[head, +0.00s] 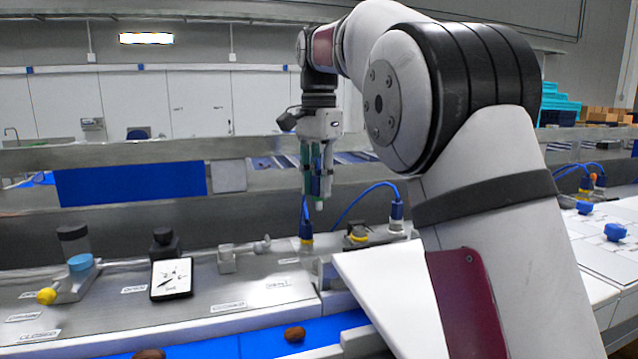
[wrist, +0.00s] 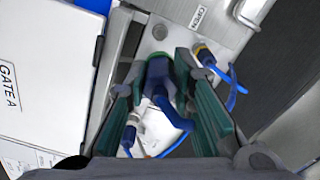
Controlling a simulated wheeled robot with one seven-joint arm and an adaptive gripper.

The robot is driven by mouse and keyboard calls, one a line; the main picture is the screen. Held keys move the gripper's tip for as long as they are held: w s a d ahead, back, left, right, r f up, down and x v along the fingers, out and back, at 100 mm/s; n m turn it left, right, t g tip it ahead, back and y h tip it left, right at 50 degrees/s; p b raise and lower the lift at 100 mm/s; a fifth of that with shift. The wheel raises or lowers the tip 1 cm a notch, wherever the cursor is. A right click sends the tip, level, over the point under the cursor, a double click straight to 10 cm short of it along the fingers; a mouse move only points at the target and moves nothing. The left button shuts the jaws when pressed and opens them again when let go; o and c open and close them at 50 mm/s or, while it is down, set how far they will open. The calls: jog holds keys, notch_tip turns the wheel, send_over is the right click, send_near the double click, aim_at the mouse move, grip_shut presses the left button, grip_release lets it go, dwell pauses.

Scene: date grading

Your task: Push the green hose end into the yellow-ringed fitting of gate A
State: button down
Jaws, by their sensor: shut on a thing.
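My gripper (head: 317,190) is raised above the steel machine deck, its fingers pointing down. In the wrist view, its green-padded fingers (wrist: 178,95) are shut on the green hose end (wrist: 160,62), a dark blue plug with a green ring and a blue hose trailing toward the camera. In the head view the fingers partly hide the plug. A yellow ring shows under a blue plug (head: 306,226) on the deck, and another on a dark fitting (head: 357,235) to its right. In the wrist view a yellow-ringed connector (wrist: 201,50) sits right of the held end. I cannot tell which fitting is gate A's.
A second blue hose plug (head: 397,212) stands at the right. Brown dates (head: 294,334) lie on the blue belt in front.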

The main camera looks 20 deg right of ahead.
jog(key=w+d+f, duration=0.1)
jog(key=d+f, duration=0.1)
jog(key=d, duration=0.7)
jog(key=shift+d+b, duration=0.25)
jog(key=shift+b, duration=0.05)
dwell(0.6)
jog(key=shift+f, duration=2.85)
dwell(2.4)
jog(key=c, duration=2.1)
grip_release()
jog(key=o, duration=0.8)
